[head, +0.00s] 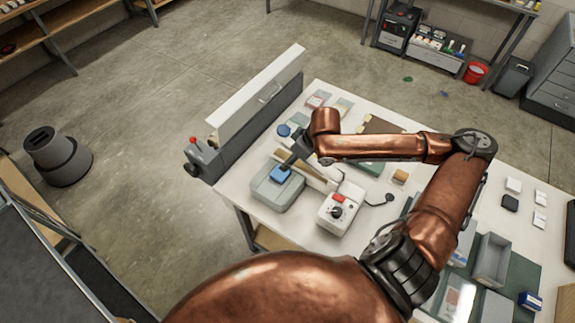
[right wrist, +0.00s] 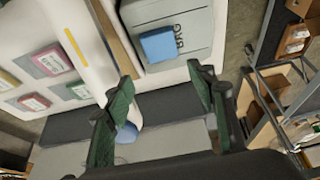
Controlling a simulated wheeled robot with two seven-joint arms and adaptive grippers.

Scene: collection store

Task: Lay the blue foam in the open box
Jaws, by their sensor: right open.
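The blue foam (head: 281,173) is a small block lying on top of a grey case (head: 268,193) at the table's left side. In the right wrist view the blue foam (right wrist: 158,45) lies flat on the grey lettered surface (right wrist: 192,22). My right gripper (head: 291,161) is above the case, close to the foam. Its green-padded fingers (right wrist: 163,82) are spread and empty, with the foam beyond their tips. An open-topped grey box (head: 492,259) stands on the table at the lower right; it looks empty. My left gripper is not in view.
A white control box (head: 342,209) with a red button stands right of the case. A long grey machine with a white panel (head: 257,96) stands along the table's left edge. Flat packets (head: 318,99) lie at the back. My right arm crosses over the table.

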